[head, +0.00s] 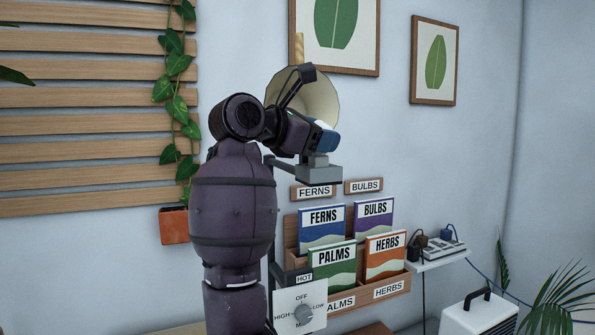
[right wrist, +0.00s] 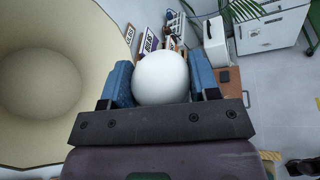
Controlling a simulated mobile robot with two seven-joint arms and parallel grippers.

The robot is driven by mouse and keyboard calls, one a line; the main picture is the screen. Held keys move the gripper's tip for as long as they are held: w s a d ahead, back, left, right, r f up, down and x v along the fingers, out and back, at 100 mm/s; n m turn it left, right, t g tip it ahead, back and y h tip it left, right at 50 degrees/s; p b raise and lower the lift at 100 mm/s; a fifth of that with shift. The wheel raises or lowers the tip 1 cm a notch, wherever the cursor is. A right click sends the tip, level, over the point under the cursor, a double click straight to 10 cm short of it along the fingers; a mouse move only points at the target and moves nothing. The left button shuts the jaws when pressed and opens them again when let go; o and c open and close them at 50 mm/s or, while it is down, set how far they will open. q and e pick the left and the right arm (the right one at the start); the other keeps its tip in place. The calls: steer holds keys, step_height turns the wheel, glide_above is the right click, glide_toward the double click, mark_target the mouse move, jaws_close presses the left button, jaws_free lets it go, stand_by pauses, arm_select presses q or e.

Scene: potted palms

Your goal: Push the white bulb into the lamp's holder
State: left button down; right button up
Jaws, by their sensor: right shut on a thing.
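My right gripper (head: 325,135) is shut on the white bulb (right wrist: 160,77). In the right wrist view the bulb sits between the two blue fingers, its round end showing. In the head view only a small pale bit of the bulb (head: 323,124) shows at the fingers. The lamp's cream shade (head: 318,98) is open and wide, just behind and above the gripper. In the right wrist view the shade (right wrist: 90,35) fills the left side, with the bulb beside it. I cannot make out the holder. My left gripper is not in view.
A grey bracket (head: 315,174) is just below the gripper. A wooden rack (head: 410,284) of seed packets hangs below on the wall. A knob panel (head: 290,324) stands at the bottom. A shelf with plugs (head: 440,258) is at right. Framed pictures (head: 434,60) hang above.

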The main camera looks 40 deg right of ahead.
steer(key=shift+f+b, duration=0.3)
steer(key=shift+f, duration=0.3)
steer(key=o, duration=1)
